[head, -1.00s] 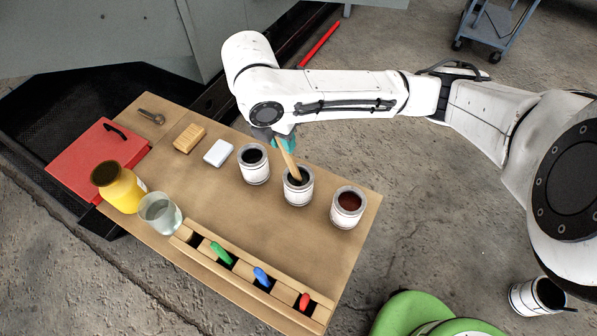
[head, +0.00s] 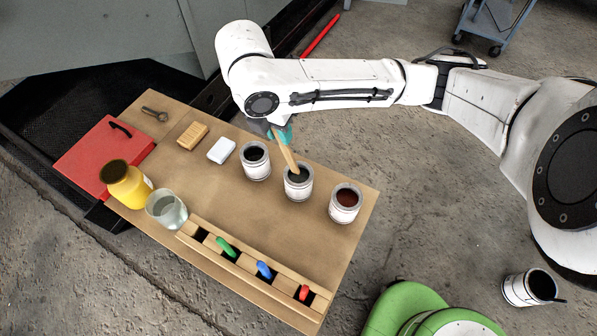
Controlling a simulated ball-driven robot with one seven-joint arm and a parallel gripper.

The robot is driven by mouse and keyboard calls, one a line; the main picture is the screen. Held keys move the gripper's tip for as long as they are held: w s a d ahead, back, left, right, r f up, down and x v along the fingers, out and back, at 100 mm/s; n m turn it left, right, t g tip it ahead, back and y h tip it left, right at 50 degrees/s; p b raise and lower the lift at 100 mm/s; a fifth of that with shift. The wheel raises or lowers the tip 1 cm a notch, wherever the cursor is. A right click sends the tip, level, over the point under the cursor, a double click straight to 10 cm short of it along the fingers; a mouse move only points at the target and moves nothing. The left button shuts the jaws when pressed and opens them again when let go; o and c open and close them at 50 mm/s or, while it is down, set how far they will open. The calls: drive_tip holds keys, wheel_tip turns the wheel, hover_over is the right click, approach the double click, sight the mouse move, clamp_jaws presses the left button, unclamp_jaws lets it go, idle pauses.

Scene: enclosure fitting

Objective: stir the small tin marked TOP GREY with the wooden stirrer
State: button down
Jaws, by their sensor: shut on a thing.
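My gripper (head: 282,133) is shut on the wooden stirrer (head: 286,151), and its teal fingers are partly hidden by my arm. The stirrer leans with its top to the left. Its lower end is inside the middle small tin (head: 298,189), in dark grey or black contents; the tip is hidden. A second small tin (head: 256,170) with dark contents stands to the left, and a third (head: 343,211) with red-brown contents stands to the right. The tins are open and upright. Their label writing is too small to read, so I cannot tell which is TOP GREY.
The brown board (head: 215,196) also carries a yellow jar (head: 131,190), a glass of liquid (head: 165,209), a white block (head: 221,151), a wooden brush or block (head: 192,136) and a wooden rack (head: 225,262) with coloured handles. A red case (head: 95,155) lies left. Another tin (head: 520,289) stands on the floor.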

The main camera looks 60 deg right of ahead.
idle(0.4)
wheel_tip(320, 180, up, 3)
drive_tip(key=p, duration=0.3)
drive_tip(key=shift+r, duration=1)
